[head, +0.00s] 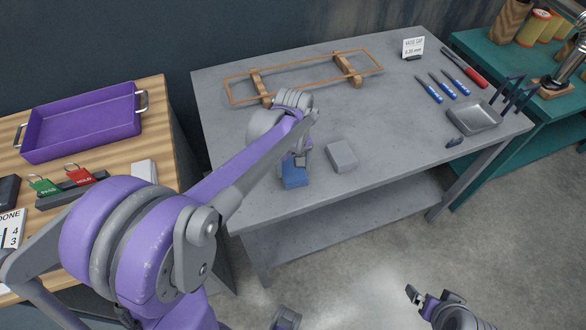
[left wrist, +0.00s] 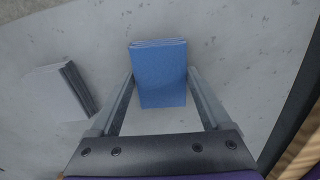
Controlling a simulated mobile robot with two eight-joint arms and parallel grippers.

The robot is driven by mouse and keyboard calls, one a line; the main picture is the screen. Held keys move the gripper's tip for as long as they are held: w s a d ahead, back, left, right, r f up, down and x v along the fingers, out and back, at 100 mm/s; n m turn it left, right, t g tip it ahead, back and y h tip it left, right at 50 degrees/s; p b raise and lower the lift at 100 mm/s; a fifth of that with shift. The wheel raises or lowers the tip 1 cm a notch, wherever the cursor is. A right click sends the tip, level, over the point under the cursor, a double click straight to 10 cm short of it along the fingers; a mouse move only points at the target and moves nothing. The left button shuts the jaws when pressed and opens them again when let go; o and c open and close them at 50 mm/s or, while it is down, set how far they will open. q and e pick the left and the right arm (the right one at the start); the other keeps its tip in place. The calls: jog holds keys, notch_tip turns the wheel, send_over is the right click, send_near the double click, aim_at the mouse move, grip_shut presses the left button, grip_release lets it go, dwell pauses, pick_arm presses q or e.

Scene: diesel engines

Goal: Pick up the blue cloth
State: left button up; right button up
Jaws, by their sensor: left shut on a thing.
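The blue cloth (head: 294,176) is a folded block at the front edge of the grey table, below my left gripper (head: 301,159). In the left wrist view the blue cloth (left wrist: 160,75) sits between the two fingers of my left gripper (left wrist: 160,85), which is shut on it. I cannot tell whether the cloth still touches the table. My right gripper (head: 424,297) shows low in the head view over the floor, apart from the table; its jaws are too small to judge.
A folded grey cloth (head: 342,156) lies on the grey table (head: 400,140) just right of the blue one. A wooden frame (head: 303,79) is behind. Blue-handled tools (head: 442,88) and a metal tray (head: 474,118) are at the right. A purple tray (head: 80,122) stands on the wooden bench.

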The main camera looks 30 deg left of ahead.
aim_at(293, 170)
pick_arm(q)
notch_tip(293, 170, up, 10)
jog(key=shift+p, duration=0.4)
jog(key=o, duration=0.9)
jog(key=shift+c, duration=0.2)
jog(key=c, duration=0.7)
